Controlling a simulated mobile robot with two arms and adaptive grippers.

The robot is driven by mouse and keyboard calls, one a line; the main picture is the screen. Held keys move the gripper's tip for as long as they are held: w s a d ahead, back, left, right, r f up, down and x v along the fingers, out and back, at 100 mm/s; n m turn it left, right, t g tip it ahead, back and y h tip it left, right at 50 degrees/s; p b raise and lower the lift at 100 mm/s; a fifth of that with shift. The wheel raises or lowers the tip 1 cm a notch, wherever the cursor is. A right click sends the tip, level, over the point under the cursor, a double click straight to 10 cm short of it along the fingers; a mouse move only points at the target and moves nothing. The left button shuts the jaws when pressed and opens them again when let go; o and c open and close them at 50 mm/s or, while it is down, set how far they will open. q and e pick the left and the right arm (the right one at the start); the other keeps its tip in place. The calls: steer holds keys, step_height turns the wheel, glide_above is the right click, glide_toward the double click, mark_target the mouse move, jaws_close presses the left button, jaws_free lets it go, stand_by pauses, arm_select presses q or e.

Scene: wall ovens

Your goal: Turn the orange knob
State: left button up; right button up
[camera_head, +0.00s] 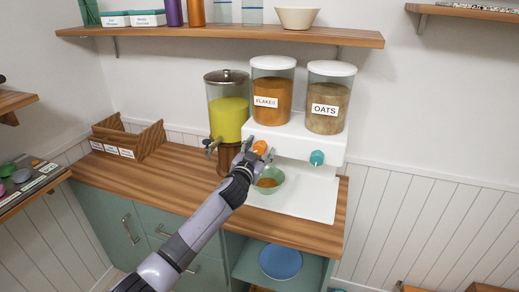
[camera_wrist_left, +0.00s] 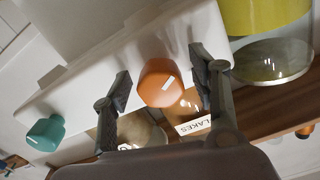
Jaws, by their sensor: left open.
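The orange knob (camera_head: 260,147) is on the front of the white dispenser stand, below the flakes container (camera_head: 271,95). My left gripper (camera_head: 248,152) is at the knob. In the left wrist view, the open fingers (camera_wrist_left: 161,85) are on either side of the orange knob (camera_wrist_left: 160,82), with a visible gap on each side. A green bowl (camera_head: 277,187) with some orange-brown contents is below the knob, partly hidden by my arm. My right gripper does not show.
A teal knob (camera_head: 317,158) is to the right, under the oats container (camera_head: 327,100). A yellow drink dispenser (camera_head: 229,112) with a tap stands close on the left. A wooden shelf (camera_head: 220,36) is above. The counter is clear left of my arm, up to a wooden box (camera_head: 130,140).

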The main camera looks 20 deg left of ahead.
arm_select(q)
steer(key=shift+c, duration=0.2)
steer(key=c, duration=1.1)
steer(key=shift+c, duration=0.2)
steer(key=m, duration=0.6)
steer(key=shift+m, duration=0.3)
steer(key=m+p, duration=0.1)
steer(key=m, duration=0.4)
steer(key=o, duration=1.2)
